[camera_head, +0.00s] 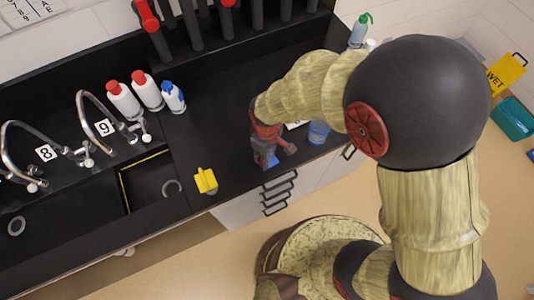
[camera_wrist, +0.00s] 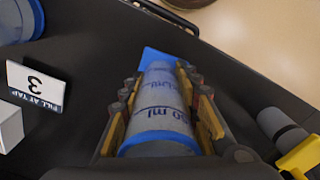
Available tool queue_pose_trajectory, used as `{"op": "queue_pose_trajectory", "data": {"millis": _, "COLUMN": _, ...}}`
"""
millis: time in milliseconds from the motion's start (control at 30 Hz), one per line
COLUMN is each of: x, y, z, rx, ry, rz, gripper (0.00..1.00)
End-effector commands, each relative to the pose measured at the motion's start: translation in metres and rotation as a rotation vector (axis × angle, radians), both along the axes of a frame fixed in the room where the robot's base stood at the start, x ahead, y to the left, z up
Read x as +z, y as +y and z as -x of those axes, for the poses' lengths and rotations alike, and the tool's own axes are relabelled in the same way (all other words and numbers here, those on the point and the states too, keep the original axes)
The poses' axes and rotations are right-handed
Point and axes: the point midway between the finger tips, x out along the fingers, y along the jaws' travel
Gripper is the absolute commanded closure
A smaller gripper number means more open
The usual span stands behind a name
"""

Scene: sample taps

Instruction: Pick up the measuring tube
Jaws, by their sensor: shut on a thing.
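The measuring tube (camera_wrist: 160,105) is a clear cylinder with blue markings, a blue rim and a blue base. My gripper (camera_wrist: 162,112) is shut around its sides, one finger on each side, in the wrist view. In the head view my gripper (camera_head: 268,146) points down over the black bench near its front edge. The tube's blue base (camera_head: 265,160) shows below the fingers there, and the rest is hidden by the gripper. I cannot tell whether the base touches the bench.
A card marked 3 (camera_wrist: 36,88) and a blue container (camera_head: 319,132) stand close to my gripper. A yellow object (camera_head: 205,180) lies left of it near the front edge. White bottles (camera_head: 123,99) and a sink (camera_head: 145,183) are further left.

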Motion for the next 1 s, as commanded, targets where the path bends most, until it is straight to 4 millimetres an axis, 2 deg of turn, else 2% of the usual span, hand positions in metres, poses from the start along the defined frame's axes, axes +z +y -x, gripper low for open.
{"op": "queue_pose_trajectory", "data": {"millis": 233, "x": 0.0, "y": 0.0, "z": 0.0, "rx": 0.0, "ry": 0.001, "rz": 0.001, "gripper": 0.92}}
{"op": "queue_pose_trajectory", "data": {"millis": 567, "x": 0.003, "y": 0.0, "z": 0.0, "rx": 0.0, "ry": 0.0, "rz": 0.0, "gripper": 0.92}}
{"op": "queue_pose_trajectory", "data": {"millis": 733, "x": 0.018, "y": 0.0, "z": -0.001, "rx": 0.0, "ry": -0.002, "rz": -0.001, "gripper": 0.92}}
{"op": "queue_pose_trajectory", "data": {"millis": 833, "x": 0.035, "y": 0.0, "z": -0.001, "rx": 0.0, "ry": -0.004, "rz": -0.002, "gripper": 0.92}}
{"op": "queue_pose_trajectory", "data": {"millis": 1000, "x": 0.072, "y": -0.008, "z": 0.03, "rx": 0.003, "ry": -0.004, "rz": -0.003, "gripper": 0.92}}
